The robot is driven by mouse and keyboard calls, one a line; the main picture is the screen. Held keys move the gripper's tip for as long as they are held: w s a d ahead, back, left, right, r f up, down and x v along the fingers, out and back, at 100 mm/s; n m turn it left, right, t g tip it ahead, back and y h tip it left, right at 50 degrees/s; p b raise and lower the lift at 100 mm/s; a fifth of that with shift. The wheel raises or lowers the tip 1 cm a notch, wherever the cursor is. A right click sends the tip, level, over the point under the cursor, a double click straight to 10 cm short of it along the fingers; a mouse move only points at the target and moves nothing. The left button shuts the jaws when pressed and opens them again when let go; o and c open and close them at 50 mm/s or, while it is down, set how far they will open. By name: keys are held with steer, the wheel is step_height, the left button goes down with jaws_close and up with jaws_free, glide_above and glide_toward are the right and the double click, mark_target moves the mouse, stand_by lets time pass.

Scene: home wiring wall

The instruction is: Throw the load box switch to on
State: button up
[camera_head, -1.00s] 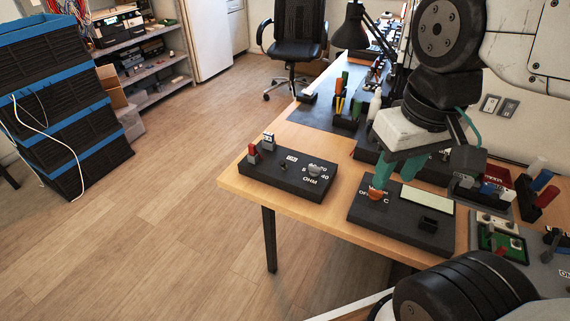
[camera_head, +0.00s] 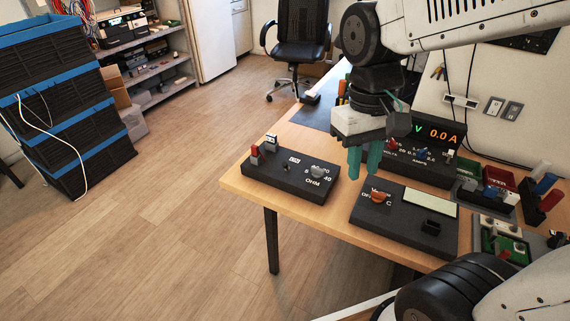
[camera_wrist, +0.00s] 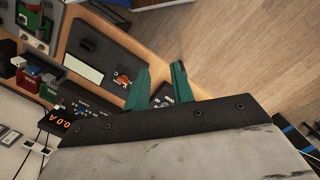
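The load box (camera_head: 262,178) is a low black box marked OHM at the table's left front edge. It has red and black terminals at its left end, a grey round knob (camera_head: 318,172) on the right and a small dark switch (camera_head: 286,167) near its middle. Its switch position is too small to tell. My gripper (camera_head: 364,168), with two green fingers, is apart and empty, above and to the right of the load box. In the wrist view part of the load box (camera_wrist: 161,96) shows between the fingers; its switch is hidden there.
A black meter box (camera_head: 385,222) with an orange knob (camera_head: 379,197) and a blank pale screen (camera_head: 430,197) stands right of the load box. Behind is a power supply (camera_head: 432,165) reading 0.0 A. Small parts and bins crowd the right.

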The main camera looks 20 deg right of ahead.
steer(key=w+a+f+g, duration=0.1)
steer(key=w+f, duration=0.2)
steer(key=w, duration=0.2)
steer(key=w+a+f, duration=0.1)
steer(key=w+f, duration=0.2)
steer(key=w, duration=0.3)
steer(key=m+t+h, duration=0.1)
steer(key=m+t, duration=0.1)
steer(key=m, duration=0.3)
glide_above(285, 164)
steer(key=w+a, duration=0.1)
step_height(285, 164, down, 10)
steer(key=shift+m, duration=0.3)
steer(key=f, duration=0.5)
steer(key=d+f, duration=0.1)
steer(key=f, duration=0.1)
steer(key=shift+s+d+f, duration=0.1)
steer(key=shift+s+f, duration=0.1)
steer(key=shift+f, duration=0.1)
jaws_close()
